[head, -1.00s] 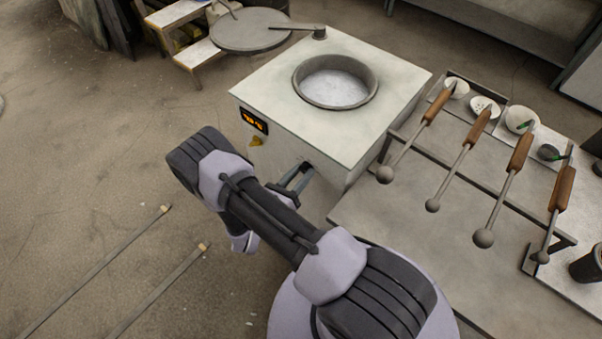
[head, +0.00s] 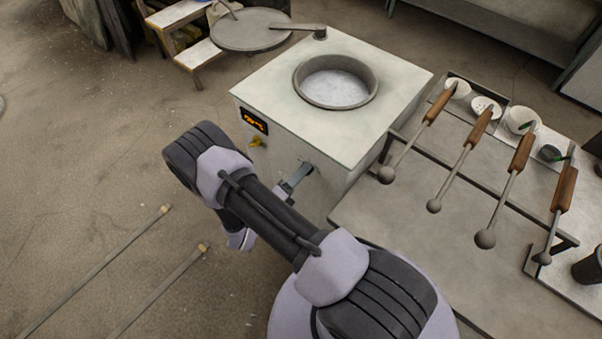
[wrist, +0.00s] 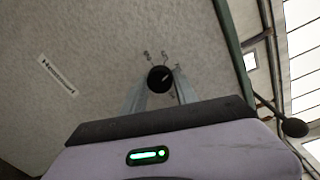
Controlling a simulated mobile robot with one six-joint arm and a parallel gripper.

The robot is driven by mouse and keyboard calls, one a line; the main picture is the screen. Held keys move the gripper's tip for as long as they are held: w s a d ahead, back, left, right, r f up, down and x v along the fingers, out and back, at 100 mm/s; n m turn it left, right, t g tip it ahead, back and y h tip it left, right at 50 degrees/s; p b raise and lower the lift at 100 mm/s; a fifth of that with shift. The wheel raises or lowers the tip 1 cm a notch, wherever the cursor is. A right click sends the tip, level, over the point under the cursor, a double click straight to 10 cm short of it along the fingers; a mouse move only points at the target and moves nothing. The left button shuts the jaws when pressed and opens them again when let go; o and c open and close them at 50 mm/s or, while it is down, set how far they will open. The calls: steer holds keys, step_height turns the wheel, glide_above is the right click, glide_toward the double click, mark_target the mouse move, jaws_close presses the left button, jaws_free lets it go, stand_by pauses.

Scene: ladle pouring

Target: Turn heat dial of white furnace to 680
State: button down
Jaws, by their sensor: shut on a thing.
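The white furnace (head: 345,130) has an open round crucible (head: 336,82) in its top. Its orange display (head: 254,121) is on the front panel; the digits are too blurred to read. The black round heat dial (wrist: 158,78) shows in the wrist view with small marks around it and a light pointer line toward the upper right. My gripper (head: 303,172) reaches the front panel, and its two fingers hold the dial from both sides. In the head view the dial is mostly hidden by the fingers.
A yellow switch (head: 257,142) is below the display. A rack with several wooden-handled ladles (head: 469,150) stands right of the furnace. A round lid (head: 250,30) is behind it on the left. Metal bars (head: 120,250) lie on the floor at left, with bare floor around.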

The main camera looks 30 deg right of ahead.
steer(key=n, duration=0.5)
steer(key=shift+g, duration=0.4)
stand_by(0.4)
steer(key=c, duration=0.9)
jaws_free()
steer(key=shift+c, duration=0.2)
steer(key=p+v, duration=0.2)
steer(key=v, duration=1.5)
steer(key=shift+a+p, duration=0.2)
steer(key=shift+p, duration=0.15)
